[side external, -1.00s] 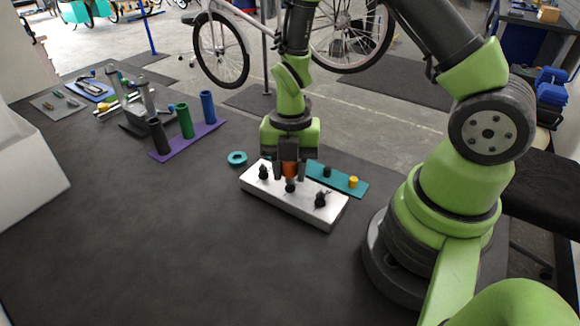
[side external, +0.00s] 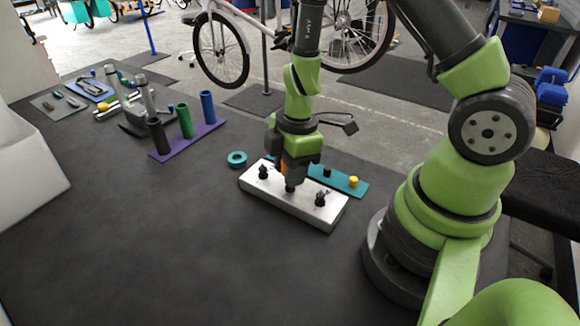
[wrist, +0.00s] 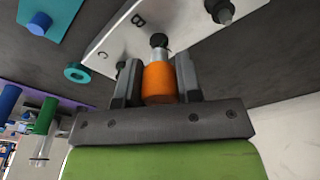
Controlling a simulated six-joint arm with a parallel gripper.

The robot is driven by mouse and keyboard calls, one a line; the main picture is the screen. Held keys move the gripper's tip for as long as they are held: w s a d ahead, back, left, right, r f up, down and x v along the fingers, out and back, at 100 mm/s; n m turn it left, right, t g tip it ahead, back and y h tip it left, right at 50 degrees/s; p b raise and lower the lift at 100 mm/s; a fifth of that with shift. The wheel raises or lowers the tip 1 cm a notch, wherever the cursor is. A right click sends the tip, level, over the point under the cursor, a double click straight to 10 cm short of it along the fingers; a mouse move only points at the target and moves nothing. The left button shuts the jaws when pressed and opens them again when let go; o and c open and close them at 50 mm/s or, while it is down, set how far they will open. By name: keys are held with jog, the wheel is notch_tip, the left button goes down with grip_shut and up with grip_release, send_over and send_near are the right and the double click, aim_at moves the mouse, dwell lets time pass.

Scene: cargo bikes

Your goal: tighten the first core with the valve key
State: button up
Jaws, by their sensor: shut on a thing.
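My gripper (side external: 290,180) points down over the middle of a white block (side external: 308,214). It is shut on the orange valve key (wrist: 158,82), which sits between both fingers in the wrist view. The key's silver tip meets the black middle valve stem (wrist: 158,40), near the letter B; whether it is fully seated I cannot tell. A second black stem (side external: 263,172) stands at the block's left end and a third (side external: 320,199) at its right end. In the wrist view a letter C shows on the block (wrist: 185,22), beside a stem partly hidden by a finger.
A purple mat (side external: 164,156) holds three upright tubes further left. The front table is clear.

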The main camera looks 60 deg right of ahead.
jog(key=o, duration=1)
jog(key=n, duration=0.5)
jog(key=shift+n+g, duration=0.3)
jog(key=shift+g, duration=0.1)
jog(key=n, duration=0.6)
jog(key=shift+g, duration=0.3)
jog(key=c, duration=1)
jog(key=m, duration=0.5)
jog(key=shift+m, duration=0.3)
jog(key=m+t, duration=0.1)
jog(key=m, duration=0.5)
